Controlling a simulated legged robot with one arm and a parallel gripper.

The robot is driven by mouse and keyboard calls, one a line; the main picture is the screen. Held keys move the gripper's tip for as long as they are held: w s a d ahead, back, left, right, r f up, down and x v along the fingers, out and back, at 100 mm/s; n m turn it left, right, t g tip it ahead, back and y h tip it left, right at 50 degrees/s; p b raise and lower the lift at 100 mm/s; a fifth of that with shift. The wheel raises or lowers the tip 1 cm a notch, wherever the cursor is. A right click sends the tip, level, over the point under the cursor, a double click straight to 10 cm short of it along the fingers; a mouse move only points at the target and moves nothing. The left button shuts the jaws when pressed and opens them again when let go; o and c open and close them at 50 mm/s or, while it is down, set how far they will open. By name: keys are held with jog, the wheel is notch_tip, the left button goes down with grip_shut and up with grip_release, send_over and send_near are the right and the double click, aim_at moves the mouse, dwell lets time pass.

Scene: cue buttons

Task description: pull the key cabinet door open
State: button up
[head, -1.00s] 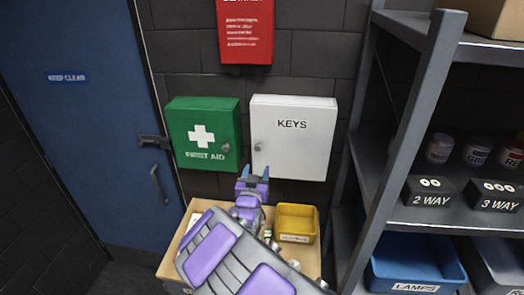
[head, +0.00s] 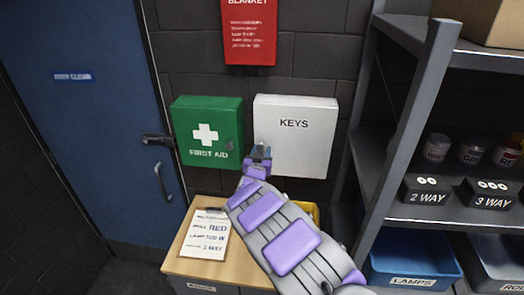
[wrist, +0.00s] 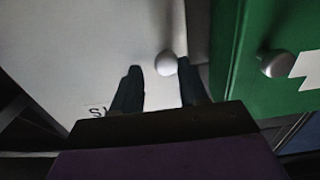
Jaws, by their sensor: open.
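The white key cabinet (head: 308,150), lettered KEYS, hangs shut on the dark block wall in the head view. My gripper (head: 258,150) is at the left edge of its door, where the knob is hidden behind it. In the wrist view the cabinet door (wrist: 70,50) fills the left and its round pale knob (wrist: 166,63) shows just beyond and between the two fingertips of my gripper (wrist: 162,80). The jaws are open, one finger on each side of the knob's line. I cannot tell whether they touch it.
The green first aid cabinet (head: 207,118) hangs close on the left; its knob (wrist: 277,63) shows in the wrist view. A red blanket box (head: 249,30) is above. A small wooden-topped unit with a clipboard (head: 206,234) stands below. Metal shelving (head: 415,110) rises on the right.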

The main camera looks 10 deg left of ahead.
jog(key=shift+w+a+r, duration=0.2)
jog(key=shift+a+r, duration=0.05)
jog(key=shift+a, duration=0.25)
jog(key=shift+w+a+f, duration=0.45)
jog(key=shift+w+f, duration=0.25)
jog(key=shift+w, duration=0.15)
jog(key=shift+s+d+r, duration=0.15)
jog(key=shift+s+r, duration=0.1)
jog(key=shift+s, duration=0.1)
jog(key=shift+c, duration=1)
jog(key=shift+s+d+r, duration=0.1)
jog(key=shift+d+r, duration=0.05)
jog(key=shift+d, duration=0.5)
jog(key=c, duration=0.3)
jog(key=shift+d, duration=0.1)
jog(key=shift+c, duration=0.7)
jog(key=shift+a, duration=0.4)
grip_shut()
jog(key=shift+d+f, duration=0.1)
jog(key=shift+f, duration=0.1)
